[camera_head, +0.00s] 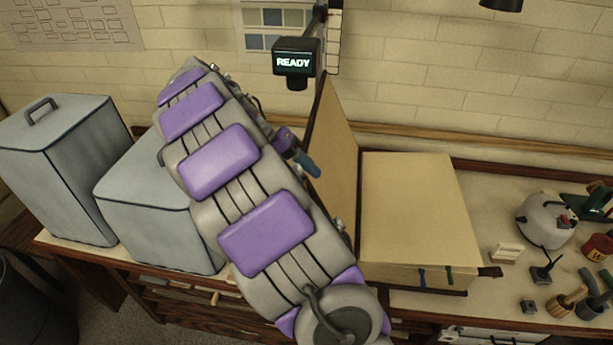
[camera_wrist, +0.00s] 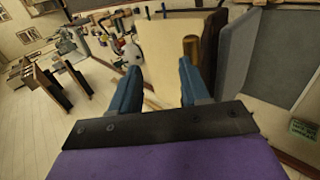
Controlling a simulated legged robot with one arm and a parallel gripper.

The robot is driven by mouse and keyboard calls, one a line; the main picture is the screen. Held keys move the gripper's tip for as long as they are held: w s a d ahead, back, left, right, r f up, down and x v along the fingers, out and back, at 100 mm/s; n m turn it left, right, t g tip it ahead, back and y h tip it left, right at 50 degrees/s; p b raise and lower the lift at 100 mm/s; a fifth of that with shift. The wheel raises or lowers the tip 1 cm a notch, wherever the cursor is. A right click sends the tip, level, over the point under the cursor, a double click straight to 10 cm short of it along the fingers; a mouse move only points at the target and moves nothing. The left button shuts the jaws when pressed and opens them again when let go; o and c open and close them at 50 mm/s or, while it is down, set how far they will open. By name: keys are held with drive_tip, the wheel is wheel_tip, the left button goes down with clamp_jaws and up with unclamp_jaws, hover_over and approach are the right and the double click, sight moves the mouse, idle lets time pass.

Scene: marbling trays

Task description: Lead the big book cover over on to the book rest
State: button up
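The big book lies open on the bench, with its cream page block (camera_head: 415,205) flat on the right. Its cover (camera_head: 336,140) stands steeply up on the left side, cream inside with a dark edge. My gripper (camera_head: 309,166) is beside the cover's lower left part, and whether it touches is unclear. In the wrist view my gripper (camera_wrist: 157,85) has its two blue fingers well apart, with nothing clearly held between them. A pale panel, a short brass-coloured cylinder (camera_wrist: 191,46) and a dark brown slab (camera_wrist: 210,45) show beyond the fingers. I cannot make out the book rest.
Two grey covered boxes, a tall one (camera_head: 65,165) and a lower one (camera_head: 160,215), stand left of my arm. A lamp-like unit reading READY (camera_head: 296,62) hangs above the cover. A kettle (camera_head: 545,220) and small tools crowd the bench's right side.

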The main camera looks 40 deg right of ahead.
drive_tip(key=p+v, duration=1)
drive_tip(key=v, duration=0.2)
drive_tip(key=shift+w+a, duration=0.15)
drive_tip(key=shift+w, duration=0.05)
idle(1.8)
drive_tip(key=shift+w+a+r+p, duration=0.2)
drive_tip(key=shift+r+p, duration=0.05)
drive_tip(key=shift+p, duration=0.2)
